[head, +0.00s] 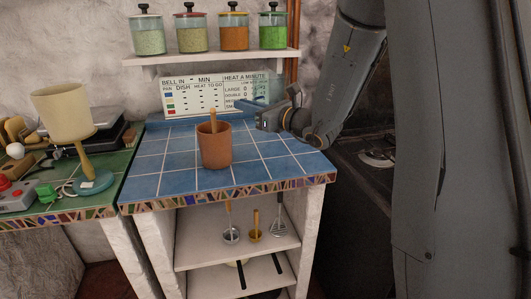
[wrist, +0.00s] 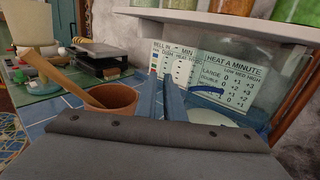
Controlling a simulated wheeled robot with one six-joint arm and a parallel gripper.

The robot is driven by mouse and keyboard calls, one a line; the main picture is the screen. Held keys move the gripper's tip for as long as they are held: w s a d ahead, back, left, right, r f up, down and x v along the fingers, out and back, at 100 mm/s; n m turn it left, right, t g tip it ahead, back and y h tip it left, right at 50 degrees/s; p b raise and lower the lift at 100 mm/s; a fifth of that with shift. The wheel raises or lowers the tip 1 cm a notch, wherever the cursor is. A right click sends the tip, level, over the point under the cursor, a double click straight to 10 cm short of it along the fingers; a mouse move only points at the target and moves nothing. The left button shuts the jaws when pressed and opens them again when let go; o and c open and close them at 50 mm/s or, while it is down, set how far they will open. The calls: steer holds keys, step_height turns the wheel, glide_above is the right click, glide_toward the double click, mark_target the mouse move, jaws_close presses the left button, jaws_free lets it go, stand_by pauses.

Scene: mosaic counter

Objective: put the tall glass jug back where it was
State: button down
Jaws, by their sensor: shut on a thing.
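The tall glass jug (wrist: 240,68) is clear and hard to make out against the board. In the wrist view it stands large at the right, just beside the fingers, with a blue tint near its base. In the head view it shows faintly (head: 273,84) at the back right of the blue tiled counter (head: 180,160). My gripper (head: 258,108) reaches in from the right, low over the counter's back right. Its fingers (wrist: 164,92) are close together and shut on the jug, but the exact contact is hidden.
A terracotta pot (head: 214,148) with a wooden handle sticking out stands mid-counter, left of my gripper. A lettered board (head: 195,97) leans at the back wall. A shelf with several jars (head: 190,38) hangs above. Free tiles lie around the pot.

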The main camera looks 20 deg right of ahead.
steer(key=shift+f+p, duration=0.6)
steer(key=shift+f, duration=4.3)
steer(key=shift+f, duration=0.1)
steer(key=c, duration=1.9)
jaws_free()
steer(key=shift+o, duration=0.2)
